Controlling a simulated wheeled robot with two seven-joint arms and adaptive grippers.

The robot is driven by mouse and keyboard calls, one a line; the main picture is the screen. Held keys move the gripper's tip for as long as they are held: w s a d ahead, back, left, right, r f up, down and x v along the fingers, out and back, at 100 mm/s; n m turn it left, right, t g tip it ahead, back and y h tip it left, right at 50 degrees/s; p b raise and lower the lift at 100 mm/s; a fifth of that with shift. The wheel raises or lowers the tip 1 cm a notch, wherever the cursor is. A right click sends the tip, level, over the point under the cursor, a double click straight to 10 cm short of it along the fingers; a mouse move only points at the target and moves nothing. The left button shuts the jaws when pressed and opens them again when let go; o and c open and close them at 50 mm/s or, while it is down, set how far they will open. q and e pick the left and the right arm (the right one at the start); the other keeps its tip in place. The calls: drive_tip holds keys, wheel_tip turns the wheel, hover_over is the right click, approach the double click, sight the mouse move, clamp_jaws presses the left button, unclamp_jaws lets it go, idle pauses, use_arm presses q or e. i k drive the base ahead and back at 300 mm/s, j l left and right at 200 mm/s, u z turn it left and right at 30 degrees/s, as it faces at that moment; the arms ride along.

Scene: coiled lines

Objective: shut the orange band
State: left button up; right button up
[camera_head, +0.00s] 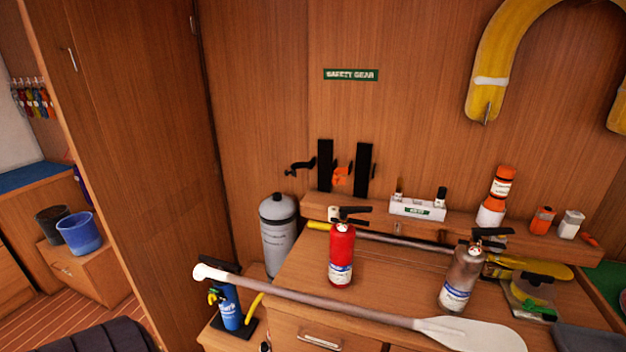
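The orange band (341,176) is a small bright shape on the back wall. It is at the left side of the right-hand black upright bracket (364,170), just above the shelf. It is too small to tell how far its ends stand apart. A second black upright bracket (325,166) is to its left, with a black band (298,167) sticking out to the left. No bottle or extinguisher stands against either bracket. Neither of my grippers is in view.
A red extinguisher (341,254) stands on the counter in front of the brackets. A silvery-brown extinguisher (461,277) stands to the right. A paddle (340,308) lies across the counter's front. A grey cylinder (278,234) stands left. A white box (417,209) sits right on the shelf.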

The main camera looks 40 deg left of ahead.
sight(336, 179)
drive_tip(key=u, duration=1.05)
